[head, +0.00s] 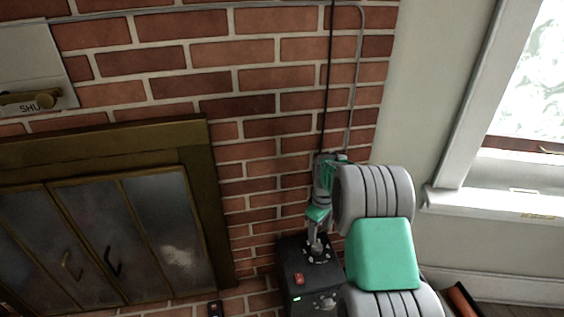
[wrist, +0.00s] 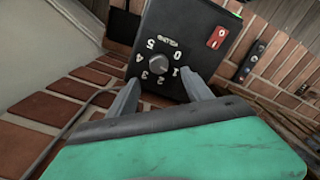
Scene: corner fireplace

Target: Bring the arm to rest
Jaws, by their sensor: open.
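In the head view my arm, grey and green, reaches down at the right of centre. My gripper (head: 316,240) is just above the black box there, with its fingertips small and hard to make out.
The box has a red switch (wrist: 217,37). A brick wall (head: 250,80) stands behind, with a cable running down it. A brass-framed fireplace door (head: 155,230) is at left, below a plate with a brass handle (head: 30,98). A window sill (head: 500,200) is at right.

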